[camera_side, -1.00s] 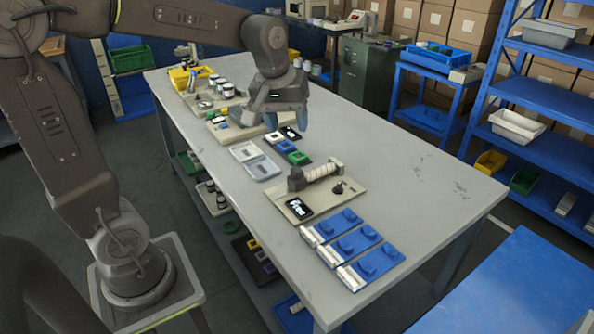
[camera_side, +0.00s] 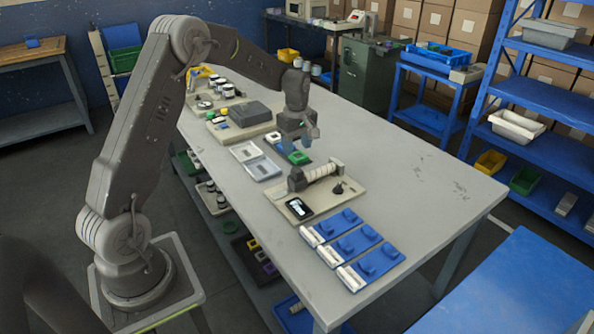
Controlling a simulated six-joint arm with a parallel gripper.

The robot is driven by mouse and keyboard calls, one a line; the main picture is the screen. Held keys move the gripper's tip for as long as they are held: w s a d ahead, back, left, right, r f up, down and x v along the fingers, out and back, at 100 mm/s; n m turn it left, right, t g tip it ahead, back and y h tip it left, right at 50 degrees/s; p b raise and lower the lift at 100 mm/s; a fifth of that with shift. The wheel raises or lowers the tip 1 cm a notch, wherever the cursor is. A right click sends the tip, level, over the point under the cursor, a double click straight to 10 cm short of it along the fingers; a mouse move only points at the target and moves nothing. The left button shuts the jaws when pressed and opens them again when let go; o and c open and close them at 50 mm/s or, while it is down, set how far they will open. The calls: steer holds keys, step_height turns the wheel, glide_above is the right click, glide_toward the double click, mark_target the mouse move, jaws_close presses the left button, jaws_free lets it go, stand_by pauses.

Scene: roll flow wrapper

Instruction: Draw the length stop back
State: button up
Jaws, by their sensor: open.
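A beige base plate (camera_side: 326,208) on the table carries a dark grey block (camera_side: 297,180), a white ribbed roll (camera_side: 321,172), a small black knob (camera_side: 338,187) and a black display (camera_side: 299,208). I cannot tell for sure which of these parts is the length stop. My gripper (camera_side: 304,145) is open and points down, above the table behind the plate in this view. It appears apart from the roll and the block. It hides part of the small coloured items behind it.
Three blue trays (camera_side: 370,262) lie in front of the plate. Pale grey trays (camera_side: 262,168) and a green item (camera_side: 299,158) lie behind it. A dark grey box (camera_side: 242,114) sits farther back. The table's right side (camera_side: 440,190) is clear.

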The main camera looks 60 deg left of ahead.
mark_target(297, 169)
step_height(297, 169, down, 9)
stand_by(0.3)
steer(key=shift+c, duration=0.3)
jaws_close()
